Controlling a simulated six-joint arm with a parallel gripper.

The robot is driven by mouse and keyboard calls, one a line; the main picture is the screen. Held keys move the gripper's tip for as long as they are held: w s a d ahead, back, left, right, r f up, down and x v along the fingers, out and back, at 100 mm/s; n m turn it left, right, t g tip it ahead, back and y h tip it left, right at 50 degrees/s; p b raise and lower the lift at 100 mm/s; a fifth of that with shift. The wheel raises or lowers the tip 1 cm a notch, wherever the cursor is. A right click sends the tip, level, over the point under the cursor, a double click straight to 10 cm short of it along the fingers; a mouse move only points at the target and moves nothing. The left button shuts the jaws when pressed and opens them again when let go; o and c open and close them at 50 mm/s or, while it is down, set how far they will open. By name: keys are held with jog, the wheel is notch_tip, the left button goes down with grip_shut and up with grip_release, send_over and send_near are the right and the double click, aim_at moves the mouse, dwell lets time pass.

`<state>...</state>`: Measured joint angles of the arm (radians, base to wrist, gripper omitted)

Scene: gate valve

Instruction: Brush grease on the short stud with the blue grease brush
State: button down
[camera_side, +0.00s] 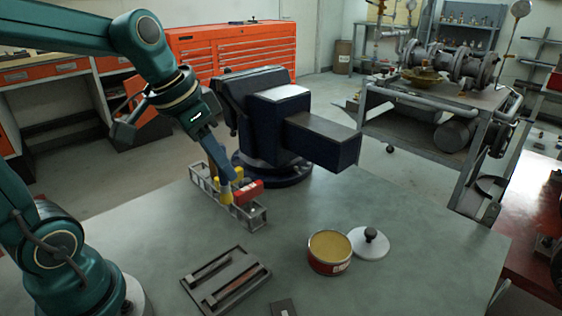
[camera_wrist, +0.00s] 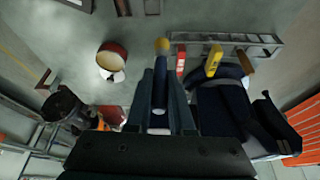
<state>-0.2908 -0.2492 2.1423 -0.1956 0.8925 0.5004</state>
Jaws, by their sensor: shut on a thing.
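My gripper (camera_side: 222,172) is shut on the blue grease brush, tilted down over the grey rack. In the wrist view the blue brush (camera_wrist: 160,85) lies between the fingers, its yellow tip (camera_wrist: 162,45) pointing away from my gripper, beside the left end of the rack. A dark tray (camera_side: 222,270) at the front of the table bears two bar-like parts, one shorter (camera_side: 210,265) and one longer (camera_side: 237,287). I cannot tell for certain which is the short stud. An open tin of yellowish grease (camera_side: 329,246) stands to the right.
The grey rack (camera_side: 252,217) holds red (camera_side: 250,189) and yellow (camera_side: 239,176) handled items. A large dark blue vise (camera_side: 285,125) stands behind it. A white lid with a dark knob (camera_side: 370,243) lies beside the tin. The table between rack and tin is clear.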

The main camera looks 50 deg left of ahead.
jog(key=s+d+f+m+g+h, duration=0.2)
jog(key=s+m+g+h, duration=0.25)
jog(key=s+m, duration=0.85)
jog(key=shift+w+d+f+m, duration=0.1)
jog(key=shift+w+f+m, duration=0.45)
jog(key=shift+f, duration=0.6)
jog(key=shift+w+d+f+m, duration=0.1)
jog(key=shift+w+f+m, duration=0.45)
jog(key=shift+f, duration=0.6)
jog(key=shift+w+f+m, duration=0.5)
jog(key=shift+w+f, duration=0.1)
jog(key=shift+f, duration=0.55)
jog(key=shift+w+f, duration=0.6)
jog(key=shift+w, duration=0.35)
jog(key=shift+w+f, duration=0.15)
jog(key=shift+w, duration=2.75)
jog(key=shift+s+a, duration=0.1)
jog(key=shift+s, duration=3.6)
notch_tip(320, 180, up, 8)
jog(key=shift+r, duration=0.2)
jog(key=shift+s, duration=0.15)
